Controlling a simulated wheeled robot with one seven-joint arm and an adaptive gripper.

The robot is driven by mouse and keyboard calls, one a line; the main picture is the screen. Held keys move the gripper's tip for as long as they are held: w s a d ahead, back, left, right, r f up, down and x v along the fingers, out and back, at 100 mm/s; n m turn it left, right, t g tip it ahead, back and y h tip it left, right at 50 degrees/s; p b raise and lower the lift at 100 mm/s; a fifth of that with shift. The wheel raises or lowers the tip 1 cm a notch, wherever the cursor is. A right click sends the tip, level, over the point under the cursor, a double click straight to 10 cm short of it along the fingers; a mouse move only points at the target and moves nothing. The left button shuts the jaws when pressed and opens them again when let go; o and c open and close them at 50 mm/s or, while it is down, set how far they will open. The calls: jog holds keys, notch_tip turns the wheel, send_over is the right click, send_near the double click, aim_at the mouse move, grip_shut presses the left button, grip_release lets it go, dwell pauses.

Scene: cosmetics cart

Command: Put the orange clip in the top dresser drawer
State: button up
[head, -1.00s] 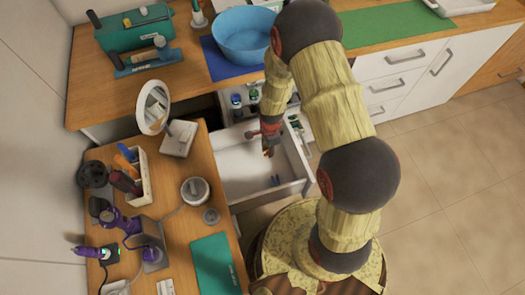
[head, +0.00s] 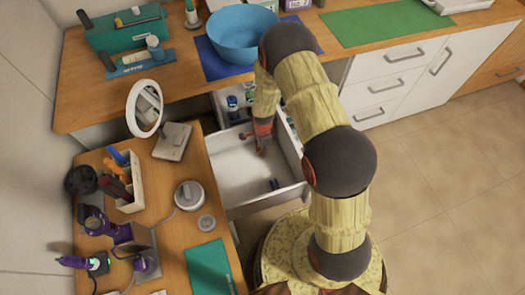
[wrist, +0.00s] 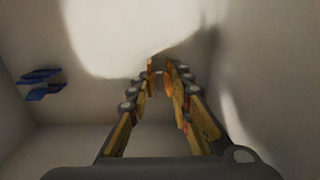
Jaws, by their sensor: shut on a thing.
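The white dresser drawer (head: 232,177) stands open between the two wooden tops. My gripper (head: 262,150) reaches down inside it, near its right side. In the wrist view my gripper (wrist: 161,68) has its fingers closed together on a small orange piece, the orange clip (wrist: 168,86), mostly hidden between them. The clip is within the drawer walls; I cannot tell whether it touches the floor. A small blue clip (head: 273,184) lies on the drawer floor near the front; it also shows at left in the wrist view (wrist: 40,84).
Small bottles (head: 232,103) stand in a compartment behind the drawer. A round mirror (head: 145,108), an organizer box (head: 126,181) and a white jar (head: 189,195) crowd the left top. A blue bowl (head: 240,35) sits on the back counter. The left part of the drawer floor is clear.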

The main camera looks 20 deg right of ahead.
jog(key=shift+f, duration=0.1)
jog(key=o, duration=0.8)
